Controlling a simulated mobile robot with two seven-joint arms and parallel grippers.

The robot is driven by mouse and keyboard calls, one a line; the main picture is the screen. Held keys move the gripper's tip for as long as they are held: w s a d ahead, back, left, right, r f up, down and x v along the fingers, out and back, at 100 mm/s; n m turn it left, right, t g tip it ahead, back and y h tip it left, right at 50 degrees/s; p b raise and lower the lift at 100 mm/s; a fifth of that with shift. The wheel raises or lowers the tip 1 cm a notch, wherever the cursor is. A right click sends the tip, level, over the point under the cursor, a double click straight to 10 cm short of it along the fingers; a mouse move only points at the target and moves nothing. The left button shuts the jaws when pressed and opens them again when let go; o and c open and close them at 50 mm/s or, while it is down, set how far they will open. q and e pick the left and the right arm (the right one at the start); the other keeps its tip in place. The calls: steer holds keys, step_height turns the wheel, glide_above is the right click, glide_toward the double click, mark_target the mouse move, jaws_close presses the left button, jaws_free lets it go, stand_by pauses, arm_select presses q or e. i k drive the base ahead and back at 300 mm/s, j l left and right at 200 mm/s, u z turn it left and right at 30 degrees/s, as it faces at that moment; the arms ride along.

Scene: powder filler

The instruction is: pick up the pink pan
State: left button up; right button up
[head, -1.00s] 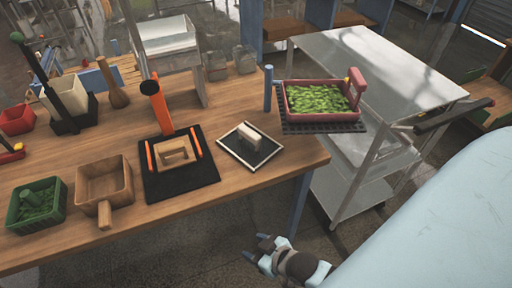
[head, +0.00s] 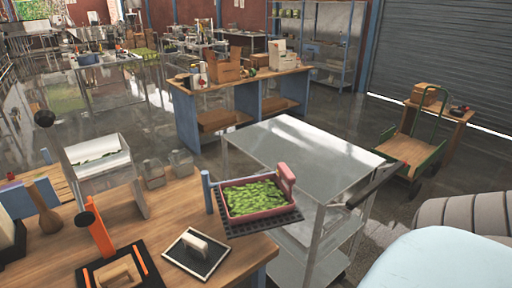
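The pink pan (head: 262,211) is a shallow rectangular tray filled with green leafy pieces, with an upright pink handle (head: 287,178) at its right end. It rests on a black ribbed mat (head: 264,226) at the right end of the wooden workbench, beside a short blue post. Neither of my grippers shows in the head view, and nothing is seen holding the pan.
A grey metal cart (head: 300,150) stands just right of the pan. Another bench (head: 240,88) and a green-handled trolley (head: 408,150) stand farther back.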

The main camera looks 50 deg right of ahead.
mark_target(245, 201)
steer(key=z, duration=1.5)
